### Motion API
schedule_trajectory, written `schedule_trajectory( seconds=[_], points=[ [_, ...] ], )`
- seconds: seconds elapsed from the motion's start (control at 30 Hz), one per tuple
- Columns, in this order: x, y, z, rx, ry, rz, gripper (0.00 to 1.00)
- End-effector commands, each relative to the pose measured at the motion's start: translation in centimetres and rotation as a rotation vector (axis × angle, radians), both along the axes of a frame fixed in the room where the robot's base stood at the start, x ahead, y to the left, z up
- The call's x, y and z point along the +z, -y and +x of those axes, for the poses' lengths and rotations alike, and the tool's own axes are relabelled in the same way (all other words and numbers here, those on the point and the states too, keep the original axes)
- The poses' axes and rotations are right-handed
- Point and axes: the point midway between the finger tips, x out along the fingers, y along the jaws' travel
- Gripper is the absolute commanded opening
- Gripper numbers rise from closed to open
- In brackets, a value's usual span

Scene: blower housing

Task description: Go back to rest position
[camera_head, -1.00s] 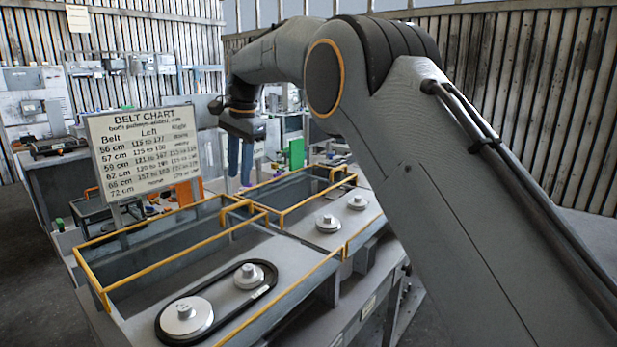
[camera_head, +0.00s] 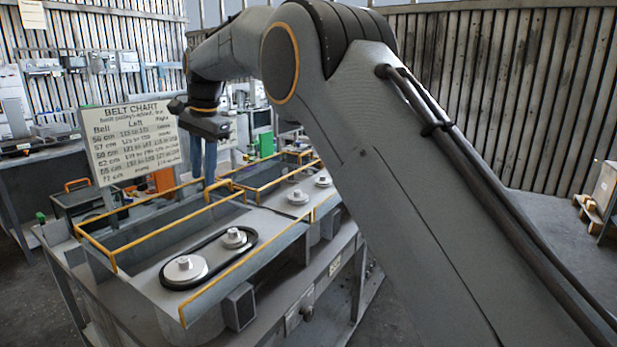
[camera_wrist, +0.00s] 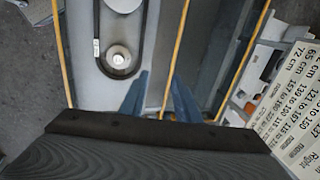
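My gripper (camera_head: 203,158) hangs down over the guarded bench, behind the near pulley pair and beside the belt chart. In the wrist view its two blue fingers (camera_wrist: 158,98) stand apart with nothing between them, over a yellow rail. A black belt (camera_head: 208,257) runs around a larger pulley (camera_head: 185,269) and a smaller pulley (camera_head: 234,237) on the near part of the bench. In the wrist view the belt (camera_wrist: 97,45) passes around one pulley (camera_wrist: 119,57). The far pulley pair (camera_head: 298,197) carries no visible belt.
The belt chart sign (camera_head: 130,145) stands at the left of the bench. Yellow guard rails (camera_head: 270,262) edge the bench. A crate on a pallet (camera_head: 598,205) is at the far right.

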Motion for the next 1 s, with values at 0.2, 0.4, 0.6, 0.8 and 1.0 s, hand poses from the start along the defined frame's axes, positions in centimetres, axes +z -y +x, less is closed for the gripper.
schedule_trajectory(
  seconds=[0.2,0.4,0.6,0.8,1.0],
  points=[
    [-1.2,3.8,1.0,0.011,0.007,-0.015,0.29],
    [-2.7,7.9,1.1,0.046,0.018,-0.033,0.29],
    [-5.1,14.3,0.4,0.102,0.033,-0.063,0.29],
    [-9.1,24.2,-3.2,0.194,0.051,-0.107,0.29],
    [-13.5,33.6,-9.9,0.298,0.062,-0.154,0.29]
  ],
)
